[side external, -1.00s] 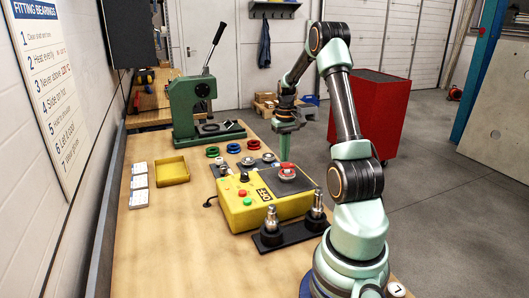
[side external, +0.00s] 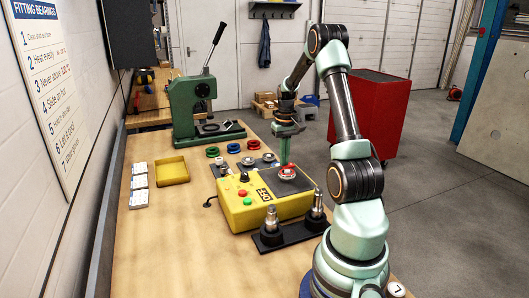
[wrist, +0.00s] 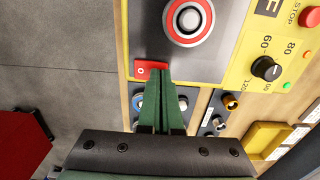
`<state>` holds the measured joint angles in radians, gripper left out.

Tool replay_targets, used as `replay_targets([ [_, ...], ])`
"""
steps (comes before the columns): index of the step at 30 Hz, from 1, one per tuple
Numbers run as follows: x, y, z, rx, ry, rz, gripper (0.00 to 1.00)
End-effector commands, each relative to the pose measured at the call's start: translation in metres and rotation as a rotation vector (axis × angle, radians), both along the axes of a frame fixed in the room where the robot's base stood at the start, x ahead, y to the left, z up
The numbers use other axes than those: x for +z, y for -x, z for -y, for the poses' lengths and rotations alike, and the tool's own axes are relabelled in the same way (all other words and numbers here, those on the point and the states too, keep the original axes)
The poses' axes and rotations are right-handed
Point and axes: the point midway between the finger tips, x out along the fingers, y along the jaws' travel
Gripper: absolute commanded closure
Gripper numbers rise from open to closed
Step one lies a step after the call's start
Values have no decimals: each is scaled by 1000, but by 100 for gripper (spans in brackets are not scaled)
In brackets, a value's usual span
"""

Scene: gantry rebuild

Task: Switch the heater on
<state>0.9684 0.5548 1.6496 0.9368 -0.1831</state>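The heater (side external: 262,207) is a yellow box with a dark top plate, and a ring-shaped bearing (side external: 287,174) with a red ring sits on it. In the wrist view the bearing (wrist: 187,20) lies above my fingertips. A red switch (wrist: 141,71) marked "0" is at the heater's corner. My gripper (wrist: 163,73) is shut with nothing visible between its fingers. Its tips overlap the switch's lower right part in the wrist view and hide it; I cannot tell whether they touch. In the side view my gripper (side external: 285,160) points down at the heater's far edge.
The heater panel has a black knob (wrist: 266,68) and a red STOP button (wrist: 311,17). Two upright shafts (side external: 317,203) stand near my arm. Coloured rings (side external: 234,148) and a green press (side external: 193,108) stand behind. A yellow tray (side external: 173,171) is left; the table's front left is clear.

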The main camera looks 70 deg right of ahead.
Motion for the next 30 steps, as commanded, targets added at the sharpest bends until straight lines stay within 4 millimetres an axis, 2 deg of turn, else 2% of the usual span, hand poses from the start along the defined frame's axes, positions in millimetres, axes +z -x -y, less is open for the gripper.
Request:
replay_targets([
  [8, 0, 0, 0, 0, 0, 0, 100],
  [30, 53, 0, 0, 0, 1, 1, 100],
])
